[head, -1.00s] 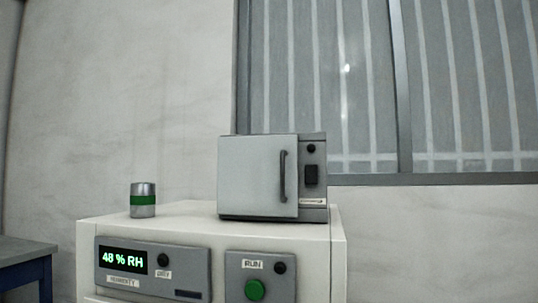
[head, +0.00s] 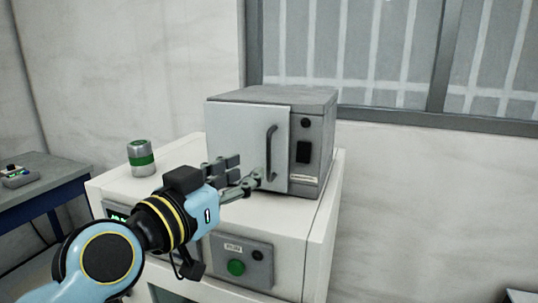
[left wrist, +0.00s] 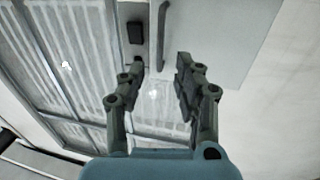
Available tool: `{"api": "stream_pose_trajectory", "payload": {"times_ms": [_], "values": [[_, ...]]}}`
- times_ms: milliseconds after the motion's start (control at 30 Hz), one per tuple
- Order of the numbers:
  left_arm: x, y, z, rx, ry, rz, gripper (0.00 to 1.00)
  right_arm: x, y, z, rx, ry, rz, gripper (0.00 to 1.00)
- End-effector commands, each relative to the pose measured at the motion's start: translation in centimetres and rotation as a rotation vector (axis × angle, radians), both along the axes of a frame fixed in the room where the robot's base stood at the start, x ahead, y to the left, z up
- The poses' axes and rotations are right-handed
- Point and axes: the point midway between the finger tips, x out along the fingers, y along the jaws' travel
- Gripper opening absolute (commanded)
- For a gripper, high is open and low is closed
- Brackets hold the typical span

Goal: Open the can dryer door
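The can dryer (head: 318,108) is a grey box on top of a white cabinet. Its pale door (head: 245,135) is shut, with a dark vertical handle (head: 270,152) near the door's right edge. My left gripper (head: 248,172) is in front of the lower part of the door, to the left of the handle's lower end. In the left wrist view my left gripper (left wrist: 160,76) has its fingers apart with nothing between them. The handle (left wrist: 162,36) shows there just beyond the fingertips, apart from them. My right gripper is not in view.
A silver can with a green band (head: 141,158) stands on the white cabinet (head: 322,215), left of the dryer. The cabinet's front has a panel with a green button (head: 236,267). A blue-framed table (head: 45,185) stands at the left.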

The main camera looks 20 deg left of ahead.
Motion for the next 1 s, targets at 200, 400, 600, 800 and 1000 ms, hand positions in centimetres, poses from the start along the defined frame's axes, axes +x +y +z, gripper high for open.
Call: {"api": "stream_pose_trajectory", "payload": {"times_ms": [200, 400, 600, 800, 1000], "values": [[4.5, -1.1, 0.3, -0.002, 0.000, -0.001, 0.33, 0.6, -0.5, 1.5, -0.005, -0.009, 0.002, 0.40], [7.4, -1.7, 0.1, -0.001, 0.002, -0.001, 0.33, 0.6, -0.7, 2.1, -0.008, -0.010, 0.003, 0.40], [8.4, -2.0, 0.0, -0.001, 0.002, -0.001, 0.33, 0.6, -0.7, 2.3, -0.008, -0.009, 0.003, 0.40], [8.4, -2.0, 0.0, -0.001, 0.002, -0.001, 0.33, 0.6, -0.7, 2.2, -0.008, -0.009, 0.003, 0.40], [8.4, -2.0, 0.0, 0.000, 0.003, -0.001, 0.09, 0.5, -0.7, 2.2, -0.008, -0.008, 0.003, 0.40]]}}
